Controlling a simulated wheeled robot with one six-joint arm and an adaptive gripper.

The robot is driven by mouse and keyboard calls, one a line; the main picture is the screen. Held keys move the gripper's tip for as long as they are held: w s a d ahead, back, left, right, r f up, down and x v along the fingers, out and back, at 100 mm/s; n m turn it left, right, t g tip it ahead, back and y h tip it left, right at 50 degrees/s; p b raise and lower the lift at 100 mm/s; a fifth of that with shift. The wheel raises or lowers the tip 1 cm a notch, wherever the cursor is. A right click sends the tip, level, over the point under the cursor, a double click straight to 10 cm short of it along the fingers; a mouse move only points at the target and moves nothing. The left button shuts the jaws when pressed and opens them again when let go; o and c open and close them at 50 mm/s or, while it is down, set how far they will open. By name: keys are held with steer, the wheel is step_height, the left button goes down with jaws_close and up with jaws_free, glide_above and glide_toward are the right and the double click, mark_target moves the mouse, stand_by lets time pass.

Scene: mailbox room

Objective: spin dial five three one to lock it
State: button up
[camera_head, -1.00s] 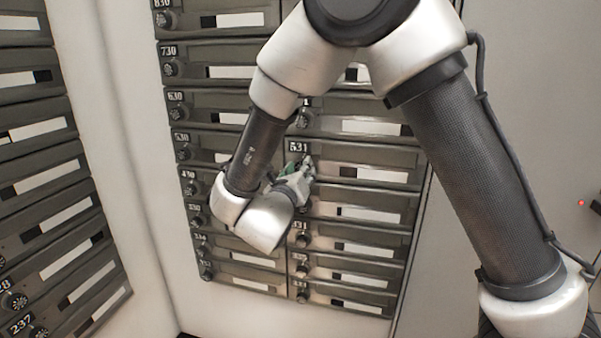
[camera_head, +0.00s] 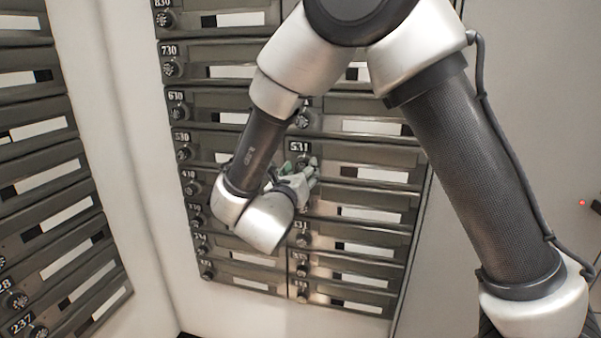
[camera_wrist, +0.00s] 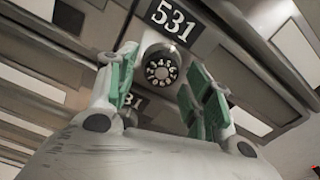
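The dial of mailbox 531 (camera_wrist: 160,68) is a round dark knob with pale marks. It sits just below its 531 number plate (camera_wrist: 172,22) in the wrist view. The plate also shows in the head view (camera_head: 299,147). My gripper (camera_wrist: 163,84) is open, with its green-padded fingers to the left and right of the dial. A gap shows between each finger and the dial; I cannot tell how deep the fingertips reach. In the head view my gripper (camera_head: 306,168) is in front of the 531 door, and the dial is mostly hidden behind its fingers.
Other mailbox doors with dials surround it, such as mailbox 630 (camera_head: 221,103) to the upper left. A second bank of boxes (camera_head: 36,125) stands on the left wall. A plain grey panel (camera_head: 455,255) is to the right.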

steer(key=v, duration=1.2)
steer(key=shift+r, duration=0.1)
